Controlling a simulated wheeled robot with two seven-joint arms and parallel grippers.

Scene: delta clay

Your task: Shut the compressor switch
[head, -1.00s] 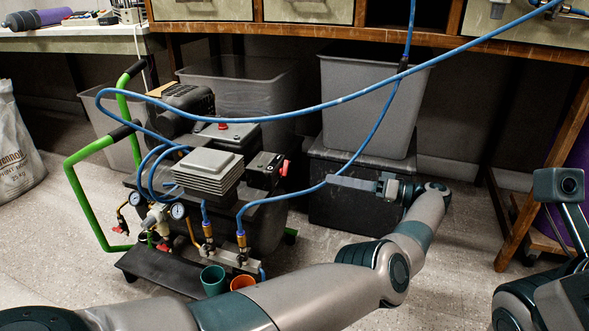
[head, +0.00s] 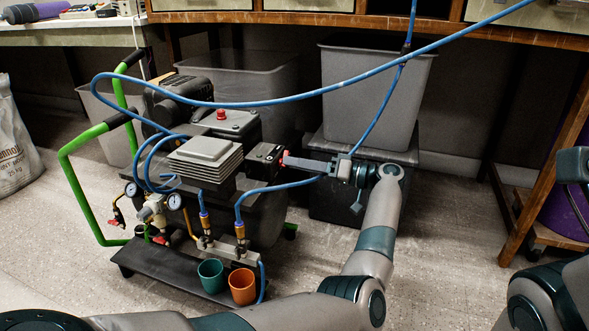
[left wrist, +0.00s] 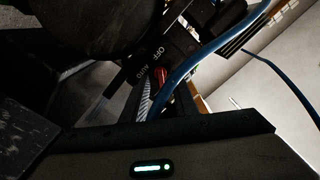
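The compressor (head: 205,165) stands on a green-handled cart. Its switch is a black box (head: 264,160) on the right side, with a red lever (head: 284,159) sticking out. In the left wrist view the red lever (left wrist: 161,76) shows beside the white words OFF and AUTO. My left gripper (head: 291,161) comes from the right, its fingers pointing left, with the tips at the red lever. I cannot tell whether they touch it, or how far apart they are. Part of my right arm shows at the right edge; its fingers are out of view.
A blue hose (head: 300,98) arcs over the compressor and another part passes close to my left gripper. Grey bins (head: 372,100) stand behind, under the bench. Green and orange cups (head: 242,288) stand on the cart's front shelf. Open floor lies at right.

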